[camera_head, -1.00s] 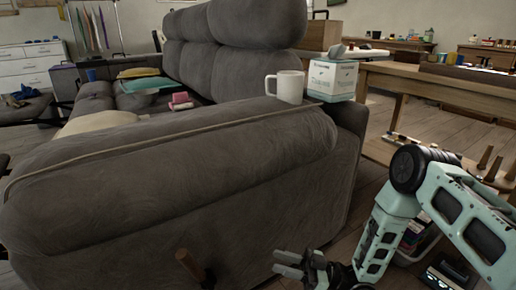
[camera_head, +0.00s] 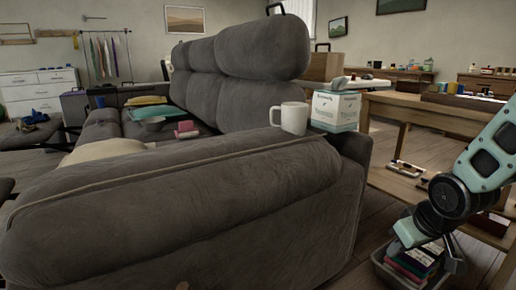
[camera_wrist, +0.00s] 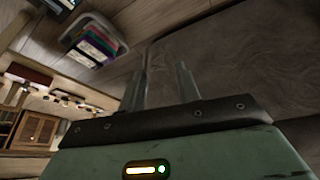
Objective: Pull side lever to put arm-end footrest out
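The grey sofa (camera_head: 190,215) fills the left and middle of the head view, its near arm towards me. The tip of the wooden side lever (camera_head: 182,286) just shows at the bottom edge; the rest of it is cut off. The arm-end footrest cannot be made out behind the sofa arm. My gripper (camera_wrist: 161,72) shows two fingers standing apart with nothing between them in the wrist view. A large dark grey-brown surface (camera_wrist: 235,55), apparently the sofa's side, lies beyond them. In the head view my arm is at the right, clear of the sofa, with its fingers not clearly visible.
A white mug (camera_head: 294,118) and a tissue-style box (camera_head: 335,111) stand on the sofa arm's back end. A bin of books (camera_head: 384,262) sits on the floor by my arm; it also shows in the wrist view (camera_wrist: 92,42). A wooden table (camera_head: 410,107) stands at the right.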

